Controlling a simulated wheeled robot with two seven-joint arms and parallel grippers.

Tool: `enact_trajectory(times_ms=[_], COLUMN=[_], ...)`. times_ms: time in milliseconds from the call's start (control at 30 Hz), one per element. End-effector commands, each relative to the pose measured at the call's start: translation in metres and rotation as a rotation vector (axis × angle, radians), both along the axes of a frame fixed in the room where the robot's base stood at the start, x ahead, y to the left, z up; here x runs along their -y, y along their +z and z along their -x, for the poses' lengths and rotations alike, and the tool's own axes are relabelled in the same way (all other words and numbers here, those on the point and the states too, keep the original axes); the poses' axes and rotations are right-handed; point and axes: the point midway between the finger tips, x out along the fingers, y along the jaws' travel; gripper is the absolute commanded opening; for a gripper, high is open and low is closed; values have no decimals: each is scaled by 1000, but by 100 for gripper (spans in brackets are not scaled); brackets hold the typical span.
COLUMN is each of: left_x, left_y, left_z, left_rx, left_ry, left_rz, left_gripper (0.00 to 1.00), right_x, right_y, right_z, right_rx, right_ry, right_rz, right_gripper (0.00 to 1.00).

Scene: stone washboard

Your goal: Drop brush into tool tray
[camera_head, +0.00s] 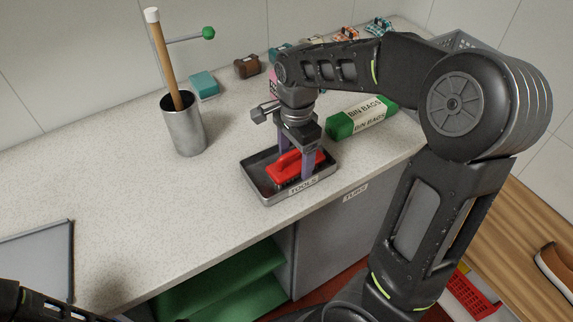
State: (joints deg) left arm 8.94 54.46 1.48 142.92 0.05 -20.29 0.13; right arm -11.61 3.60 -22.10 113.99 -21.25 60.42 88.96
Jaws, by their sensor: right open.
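The red brush (292,167) lies in the tool tray (258,188), a dark shallow tray with a light rim labelled TOOLS near the counter's front edge. My right gripper (294,166) points down over the tray, open, with one purple finger on each side of the brush. The gripper body and fingers hide part of the brush and of the tray's far side. My left arm shows only as a dark piece in the lower left corner, and its gripper is out of view.
A metal cup (184,128) with a wooden-handled tool stands left of the tray. A green BIN BAGS roll (361,118) lies to the right. A grey panel (38,262) lies at left; the counter between is clear.

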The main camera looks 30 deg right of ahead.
Motion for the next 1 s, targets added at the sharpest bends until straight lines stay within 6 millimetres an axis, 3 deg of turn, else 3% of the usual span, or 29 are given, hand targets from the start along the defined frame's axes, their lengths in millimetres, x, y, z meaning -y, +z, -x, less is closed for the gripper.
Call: enact_trajectory(times_ms=[333,733,1000], left_x=[0,0,0], left_y=[-1,-3,-3], left_z=[0,0,0], left_rx=[0,1,1], left_ry=[0,-1,-1], left_rz=[0,1,1], left_gripper=[44,44,44], right_x=[0,0,0], right_y=[6,66,78], right_z=[1,-1,0], right_rx=[-5,0,-2], right_ry=[0,0,0], right_rz=[-1,0,-1], right_gripper=[78,78,78])
